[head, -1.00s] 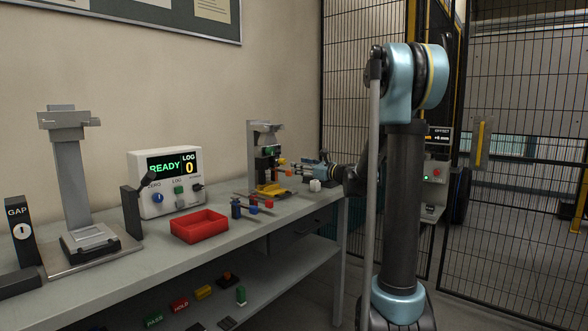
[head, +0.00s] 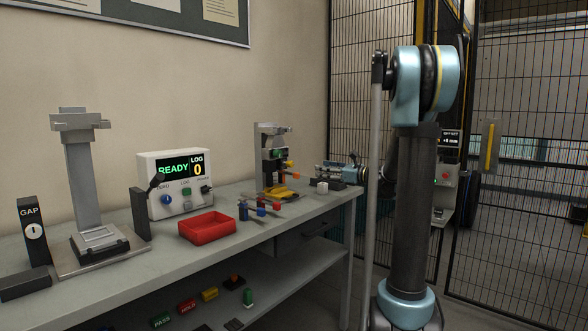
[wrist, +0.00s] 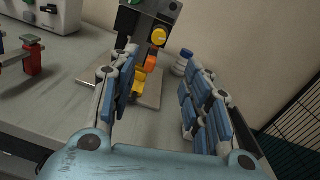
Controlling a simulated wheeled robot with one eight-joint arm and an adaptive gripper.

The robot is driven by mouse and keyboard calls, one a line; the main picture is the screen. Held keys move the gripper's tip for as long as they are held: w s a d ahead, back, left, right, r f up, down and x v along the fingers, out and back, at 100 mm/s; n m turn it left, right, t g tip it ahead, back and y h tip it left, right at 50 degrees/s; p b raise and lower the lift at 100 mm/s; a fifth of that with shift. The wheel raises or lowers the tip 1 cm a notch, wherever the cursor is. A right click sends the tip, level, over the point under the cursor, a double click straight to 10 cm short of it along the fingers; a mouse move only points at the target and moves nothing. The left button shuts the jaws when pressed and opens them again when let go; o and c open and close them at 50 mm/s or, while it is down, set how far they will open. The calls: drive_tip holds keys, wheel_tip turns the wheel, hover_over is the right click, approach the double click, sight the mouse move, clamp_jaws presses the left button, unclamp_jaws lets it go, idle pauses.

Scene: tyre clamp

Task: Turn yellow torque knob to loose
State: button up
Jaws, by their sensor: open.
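The yellow torque knob (wrist: 158,37) is a round knob on the front of a dark clamp fixture (wrist: 133,24), seen near the top of the wrist view. An orange part (wrist: 150,64) and a yellow base piece (wrist: 141,79) sit below it. In the head view the fixture (head: 262,150) stands at the back right of the bench, with the yellow base piece (head: 283,192) low on it. My gripper (wrist: 160,85) is open and empty, its fingers spread either side of the view. In the head view my gripper (head: 322,170) is right of the fixture, apart from it. The knob's setting is too small to read.
A red tray (head: 208,228), a READY display box (head: 175,185) and a grey stand (head: 82,190) are left of the fixture. Red and blue pieces (head: 255,208) lie in front of it. A small white object (head: 322,187) is near my gripper. A mesh fence (head: 370,110) stands behind.

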sight(293, 164)
drive_tip(key=x, duration=1.7)
drive_tip(key=shift+w+a, duration=0.1)
clamp_jaws()
